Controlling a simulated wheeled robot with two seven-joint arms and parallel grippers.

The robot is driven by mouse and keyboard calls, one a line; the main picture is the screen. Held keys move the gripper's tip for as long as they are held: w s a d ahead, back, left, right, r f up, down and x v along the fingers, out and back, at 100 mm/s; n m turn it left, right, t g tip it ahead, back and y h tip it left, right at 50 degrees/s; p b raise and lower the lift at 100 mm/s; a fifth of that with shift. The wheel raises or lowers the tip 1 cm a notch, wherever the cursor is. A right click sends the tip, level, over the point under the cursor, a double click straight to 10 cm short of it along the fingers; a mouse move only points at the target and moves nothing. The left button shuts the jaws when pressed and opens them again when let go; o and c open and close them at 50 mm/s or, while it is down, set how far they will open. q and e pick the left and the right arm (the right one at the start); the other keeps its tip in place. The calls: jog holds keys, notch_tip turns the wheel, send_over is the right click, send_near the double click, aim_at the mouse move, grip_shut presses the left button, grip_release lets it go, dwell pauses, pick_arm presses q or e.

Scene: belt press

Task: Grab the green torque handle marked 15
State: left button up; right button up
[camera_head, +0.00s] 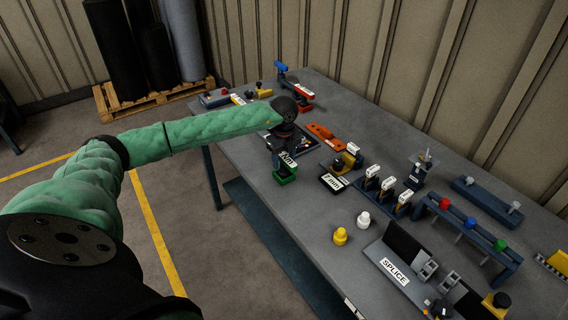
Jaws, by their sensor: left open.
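My left gripper (282,150) points down over the left part of the workbench, above a small green-based holder (287,178) with a white label. The gripper is open, and nothing shows between its fingers. Part of the holder is hidden behind the gripper, and its label is too small to read surely. I cannot read a 15 on any green piece. The left gripper is well apart from this rack. My right gripper is not in view.
The grey workbench (330,240) carries white-labelled pieces (388,185) in a blue stand, a yellow piece (340,236), a white piece (363,220), a SPLICE fixture (394,273) and an orange tool (325,135). A corrugated wall stands behind.

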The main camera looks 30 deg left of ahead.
pick_arm(q)
jog(key=shift+c, duration=0.4)
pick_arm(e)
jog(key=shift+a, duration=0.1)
pick_arm(q)
grip_shut()
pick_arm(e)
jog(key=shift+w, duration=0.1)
pick_arm(q)
jog(key=shift+r, duration=0.1)
